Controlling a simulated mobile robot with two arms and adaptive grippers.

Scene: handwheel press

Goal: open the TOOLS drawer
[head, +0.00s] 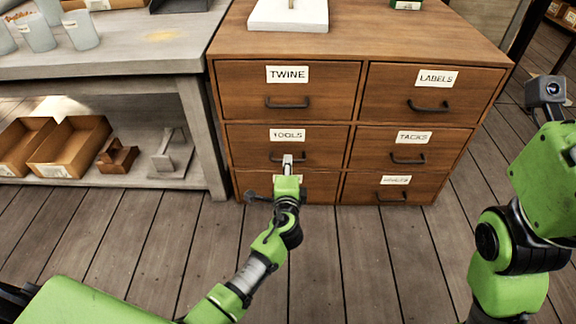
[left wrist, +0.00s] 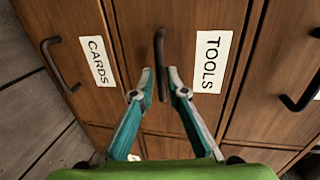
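The TOOLS drawer (head: 252,148) is the middle-left drawer of a brown wooden cabinet, and its front looks flush with its neighbours. Its dark bar handle (left wrist: 160,50) runs upright in the left wrist view, left of the TOOLS label (left wrist: 211,62). My left gripper (head: 287,158) is in front of this handle and partly hides it in the head view. In the left wrist view its two fingertips (left wrist: 160,80) stand on either side of the handle, apart, with the bar between them; firm contact is not visible. My right arm shows at the right, but its gripper is out of view.
The TWINE drawer (head: 287,90) is above, the TACKS drawer (head: 408,148) to the right, and the CARDS drawer (left wrist: 75,45) below. A grey workbench (head: 120,45) with cardboard boxes on its shelf stands at the left. The plank floor (head: 340,250) before the cabinet is clear.

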